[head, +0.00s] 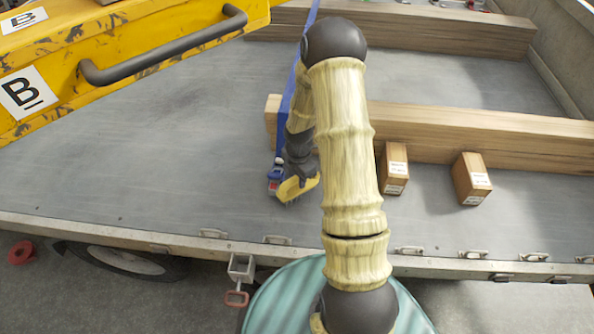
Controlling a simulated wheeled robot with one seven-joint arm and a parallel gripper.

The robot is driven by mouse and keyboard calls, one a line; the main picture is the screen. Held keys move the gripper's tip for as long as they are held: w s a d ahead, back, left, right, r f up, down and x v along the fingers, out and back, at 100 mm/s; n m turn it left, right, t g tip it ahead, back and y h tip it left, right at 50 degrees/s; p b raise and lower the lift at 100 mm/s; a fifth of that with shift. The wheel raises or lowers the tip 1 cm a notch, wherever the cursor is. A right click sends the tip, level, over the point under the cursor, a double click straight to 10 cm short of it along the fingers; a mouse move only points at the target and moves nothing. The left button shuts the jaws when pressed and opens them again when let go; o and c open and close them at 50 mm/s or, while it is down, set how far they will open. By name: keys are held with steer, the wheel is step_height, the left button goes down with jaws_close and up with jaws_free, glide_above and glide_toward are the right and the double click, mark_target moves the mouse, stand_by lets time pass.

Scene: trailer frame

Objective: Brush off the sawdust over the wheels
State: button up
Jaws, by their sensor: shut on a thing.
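My gripper (303,176) is shut on a yellow brush (296,188) with bristles on its underside. It holds the brush over the grey trailer bed (160,165), close to the near edge. I cannot tell whether the bristles touch the bed. My arm hides part of the bed and beams. One dark wheel (130,263) shows below the bed's near edge at the left, mostly covered by the bed. I cannot make out any sawdust at this size.
A blue strap (287,110) with a ratchet (275,178) lies just left of the brush. A yellow box (150,45) fills the upper left. The left bed is clear.

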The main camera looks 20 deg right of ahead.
steer(key=shift+s+r+p, duration=0.2)
steer(key=shift+r+p, duration=0.1)
steer(key=shift+r, duration=0.4)
steer(key=shift+w+a+r+p, duration=0.1)
steer(key=shift+a+r+p, duration=0.1)
steer(key=shift+r+p, duration=1.65)
steer(key=shift+r, duration=0.25)
steer(key=shift+d, duration=0.1)
